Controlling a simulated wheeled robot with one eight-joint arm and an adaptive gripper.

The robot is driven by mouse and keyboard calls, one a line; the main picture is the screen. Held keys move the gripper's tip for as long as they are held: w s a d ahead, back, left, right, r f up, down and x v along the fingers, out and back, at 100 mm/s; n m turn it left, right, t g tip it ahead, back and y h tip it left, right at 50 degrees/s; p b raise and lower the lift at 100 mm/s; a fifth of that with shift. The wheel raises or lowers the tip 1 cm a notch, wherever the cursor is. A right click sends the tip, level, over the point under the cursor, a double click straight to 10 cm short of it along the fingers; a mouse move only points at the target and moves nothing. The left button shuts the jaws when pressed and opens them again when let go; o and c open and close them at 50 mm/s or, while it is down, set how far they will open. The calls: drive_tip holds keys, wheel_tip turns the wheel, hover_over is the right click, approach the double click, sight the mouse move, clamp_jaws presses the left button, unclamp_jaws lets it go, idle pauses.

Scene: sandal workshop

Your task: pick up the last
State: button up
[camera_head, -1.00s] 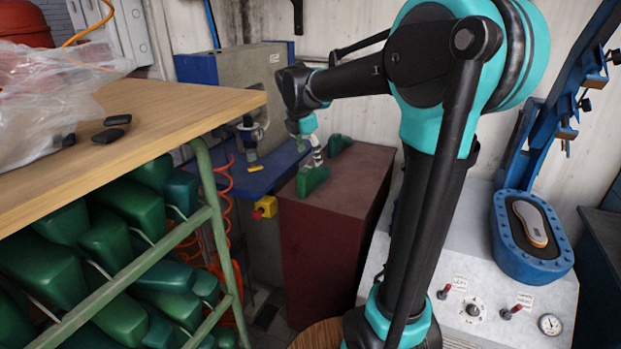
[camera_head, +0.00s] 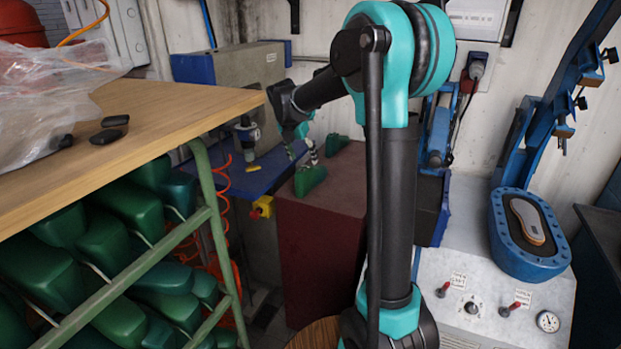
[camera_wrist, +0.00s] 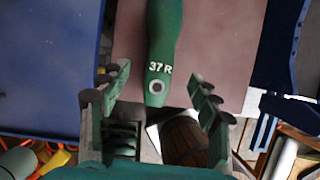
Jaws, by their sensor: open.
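A green last (camera_wrist: 165,40) marked "37R", with a round hole near its end, lies on the dark red box top (camera_wrist: 228,40) in the wrist view. In the head view, green shapes show on the box at a near spot (camera_head: 310,181) and farther back (camera_head: 335,145); I cannot tell whether they are one last or two. My gripper (camera_wrist: 160,74) is open, its fingers on either side of the last's marked end in the wrist view and not closed on it. In the head view my gripper (camera_head: 313,153) is small, near the green shapes.
A wooden-topped table (camera_head: 150,110) with a plastic bag (camera_head: 50,95) stands at left, over a rack of green lasts (camera_head: 135,205). A blue-topped machine (camera_head: 250,177) stands beside the box. At right is a white machine (camera_head: 500,285) with a blue basin (camera_head: 525,262) holding a sole.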

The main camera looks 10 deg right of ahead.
sight(306, 166)
drive_tip(key=shift+x, duration=3.3)
drive_tip(key=shift+s, duration=0.1)
drive_tip(key=shift+c, duration=0.3)
drive_tip(key=c, duration=1.2)
drive_tip(key=shift+o, duration=0.2)
drive_tip(key=shift+r, duration=0.15)
